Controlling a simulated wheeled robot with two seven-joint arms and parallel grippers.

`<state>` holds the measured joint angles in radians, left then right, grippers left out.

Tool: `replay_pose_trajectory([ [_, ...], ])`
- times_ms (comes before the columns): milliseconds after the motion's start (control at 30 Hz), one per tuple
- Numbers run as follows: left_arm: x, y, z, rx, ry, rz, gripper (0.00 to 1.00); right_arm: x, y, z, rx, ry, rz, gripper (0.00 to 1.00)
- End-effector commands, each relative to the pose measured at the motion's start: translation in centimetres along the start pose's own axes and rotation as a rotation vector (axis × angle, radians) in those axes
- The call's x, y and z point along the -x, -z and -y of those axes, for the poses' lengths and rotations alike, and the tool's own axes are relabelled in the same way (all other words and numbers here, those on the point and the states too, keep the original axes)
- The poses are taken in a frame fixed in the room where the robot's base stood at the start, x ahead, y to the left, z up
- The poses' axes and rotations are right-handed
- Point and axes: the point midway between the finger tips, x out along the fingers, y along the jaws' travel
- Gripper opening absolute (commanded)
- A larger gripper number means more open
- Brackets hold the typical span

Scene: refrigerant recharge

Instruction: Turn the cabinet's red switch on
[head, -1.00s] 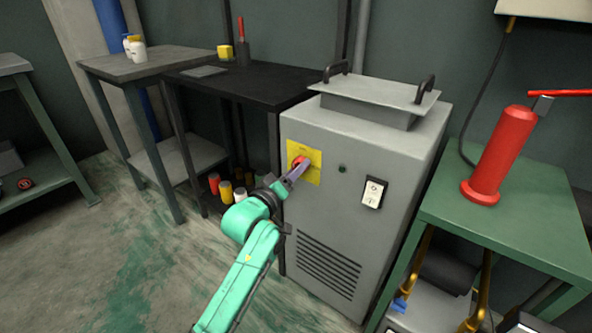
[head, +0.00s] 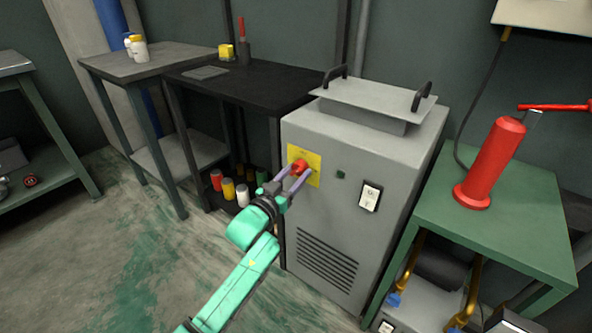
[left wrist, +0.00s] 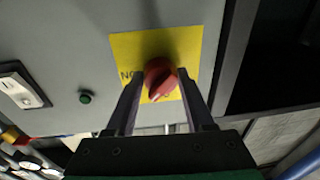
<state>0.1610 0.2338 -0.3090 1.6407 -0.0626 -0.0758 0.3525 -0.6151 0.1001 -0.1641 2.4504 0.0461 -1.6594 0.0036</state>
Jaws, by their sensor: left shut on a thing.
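The red switch (head: 299,166) is a rotary knob on a yellow plate (head: 317,160) on the front of the grey cabinet (head: 345,215). My left gripper (head: 296,180) reaches up to it from the lower left. In the left wrist view the red knob (left wrist: 160,78) lies between the two fingertips of my left gripper (left wrist: 162,88), which are shut on it. A pale mark shows on the knob, pointing down and left in that view. Part of the plate's lettering is hidden. My right gripper is not in view.
A small green button (head: 341,174) and a white rocker panel (head: 371,196) sit right of the switch. A black table (head: 240,88) stands left of the cabinet. A green table (head: 500,235) with a red cylinder (head: 490,165) stands at right.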

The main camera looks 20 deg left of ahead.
Motion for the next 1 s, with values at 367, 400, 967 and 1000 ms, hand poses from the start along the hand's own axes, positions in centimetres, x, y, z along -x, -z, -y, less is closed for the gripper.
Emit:
replay_pose_trajectory([
  [367,0.0,0.0,0.2,-0.353,-0.028,-0.029,0.0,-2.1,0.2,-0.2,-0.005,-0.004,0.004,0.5],
  [400,0.0,0.0,0.2,-0.391,-0.032,-0.032,0.0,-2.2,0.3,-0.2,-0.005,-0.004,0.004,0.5],
  [967,-0.1,-0.1,0.3,-0.766,-0.062,-0.064,0.0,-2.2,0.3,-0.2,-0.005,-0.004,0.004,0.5],
  [1000,0.0,-0.1,0.3,-0.777,-0.063,-0.065,0.0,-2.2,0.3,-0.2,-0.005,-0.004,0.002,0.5],
])
